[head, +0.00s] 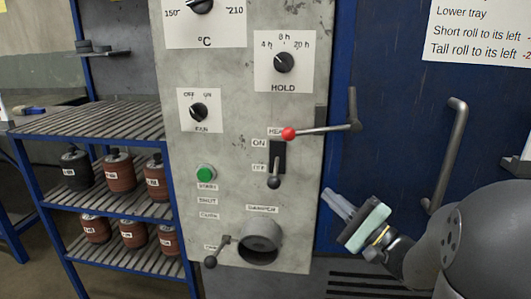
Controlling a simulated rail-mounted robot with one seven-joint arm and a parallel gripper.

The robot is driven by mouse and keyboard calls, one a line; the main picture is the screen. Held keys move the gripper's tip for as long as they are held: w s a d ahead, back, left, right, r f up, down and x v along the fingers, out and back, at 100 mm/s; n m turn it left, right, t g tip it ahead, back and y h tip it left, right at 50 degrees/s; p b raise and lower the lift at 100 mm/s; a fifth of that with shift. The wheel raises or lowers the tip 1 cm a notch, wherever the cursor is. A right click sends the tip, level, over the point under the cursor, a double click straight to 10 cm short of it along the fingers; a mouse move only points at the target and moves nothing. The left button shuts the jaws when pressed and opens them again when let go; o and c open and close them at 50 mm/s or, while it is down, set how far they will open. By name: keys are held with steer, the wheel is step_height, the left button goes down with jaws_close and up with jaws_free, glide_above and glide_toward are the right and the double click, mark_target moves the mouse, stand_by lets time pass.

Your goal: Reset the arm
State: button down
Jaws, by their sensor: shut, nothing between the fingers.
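My gripper (336,199) is at the lower middle right, in front of the blue door and just right of the grey control panel (226,125). Its fingers are shut with nothing between them and point up and left. The gripper looks apart from the panel and its controls, though the exact gap cannot be told. My arm reaches in from the lower right corner.
A red-knobbed lever (289,133) sticks out above the gripper. A black-knobbed switch (274,181), a green button (205,173) and a damper lever (212,261) are on the panel. A door handle (445,155) is at right. A rack (90,120) with labelled rolls stands left.

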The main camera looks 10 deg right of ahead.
steer(key=s+a+r+n+g+p, duration=0.1)
steer(key=s+a+n+g+p, duration=0.2)
steer(key=s+a+g+p, duration=0.35)
steer(key=s+a+r+n+g+p, duration=0.1)
steer(key=s+a+n+g+p, duration=0.35)
steer(key=a+g, duration=0.45)
steer(key=s+n+g+h+p, duration=0.25)
steer(key=s+h+p, duration=0.25)
steer(key=s, duration=0.3)
steer(key=s+d+r+n+t+h+p, duration=0.1)
steer(key=d+r+n+h+p, duration=0.1)
steer(key=d+n+h+p, duration=0.2)
steer(key=d+h+p, duration=0.2)
steer(key=d+h, duration=0.1)
steer(key=h, duration=0.1)
steer(key=shift+s+d+r+p, duration=0.2)
steer(key=shift+s+r+p, duration=0.15)
steer(key=shift+r+p, duration=0.05)
